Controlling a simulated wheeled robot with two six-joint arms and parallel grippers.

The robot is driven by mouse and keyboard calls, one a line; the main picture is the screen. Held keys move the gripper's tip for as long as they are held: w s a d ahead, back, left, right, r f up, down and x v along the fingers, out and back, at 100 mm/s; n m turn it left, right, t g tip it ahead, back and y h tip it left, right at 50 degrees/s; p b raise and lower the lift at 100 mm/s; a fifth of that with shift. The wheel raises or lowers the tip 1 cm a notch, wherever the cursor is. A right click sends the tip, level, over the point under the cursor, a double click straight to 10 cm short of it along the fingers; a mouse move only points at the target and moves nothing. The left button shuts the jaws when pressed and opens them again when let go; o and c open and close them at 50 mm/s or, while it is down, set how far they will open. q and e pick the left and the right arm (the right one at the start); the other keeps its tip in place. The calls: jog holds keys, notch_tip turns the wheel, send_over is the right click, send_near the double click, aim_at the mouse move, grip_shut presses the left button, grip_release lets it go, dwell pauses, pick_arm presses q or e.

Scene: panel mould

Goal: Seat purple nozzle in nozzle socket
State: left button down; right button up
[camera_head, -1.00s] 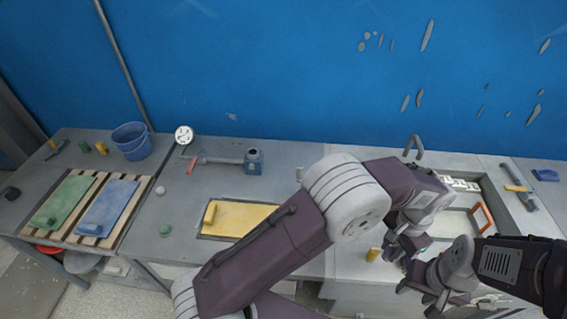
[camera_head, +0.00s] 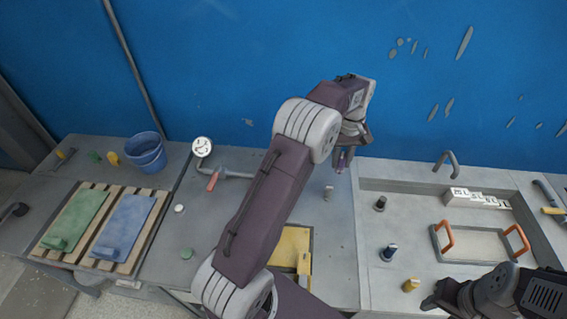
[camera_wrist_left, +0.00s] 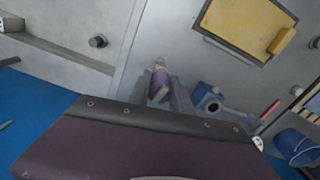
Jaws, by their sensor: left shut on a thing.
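My left gripper (camera_head: 345,160) is shut on the purple nozzle (camera_head: 342,155) and holds it above the bench, left of the basin. In the left wrist view the nozzle (camera_wrist_left: 160,88) sits between the fingers, with a paler end pointing away from the wrist. A blue block with a round dark opening (camera_wrist_left: 207,98), which looks like the nozzle socket, stands apart from the nozzle, to its right in that view. In the head view my left arm hides this block. My right gripper (camera_head: 431,302) is low at the right; its jaws are unclear.
A pipe with a red handle (camera_head: 212,181) lies near the round gauge (camera_head: 202,147). A yellow panel (camera_head: 292,247) is partly behind my arm. The basin holds an orange-handled frame (camera_head: 480,243) and several small pegs. A blue bucket (camera_head: 146,152) stands at the left.

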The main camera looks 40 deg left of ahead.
pick_arm(q)
jog(key=s+a+f+p, duration=0.1)
jog(key=a+f, duration=0.1)
jog(key=a, duration=0.5)
jog(key=s+a+f+n+p, duration=0.1)
jog(key=a+f, duration=0.1)
jog(key=a, duration=0.4)
jog(key=s+a+f+n, duration=0.1)
jog(key=s+a, duration=0.1)
jog(key=a, duration=0.5)
jog(key=shift+a+f+p, duration=0.35)
jog(key=shift+f+p, duration=0.05)
jog(key=shift+a+f, duration=0.1)
notch_tip(320, 180, down, 4)
jog(key=shift+r+p, duration=0.1)
jog(key=shift+p, duration=0.55)
jog(key=shift+f, duration=0.3)
jog(key=c, duration=1.2)
grip_release()
pick_arm(e)
jog(key=r, duration=0.4)
jog(key=shift+s+d, duration=0.15)
jog(key=shift+d, duration=0.1)
pick_arm(q)
jog(key=shift+r, duration=0.1)
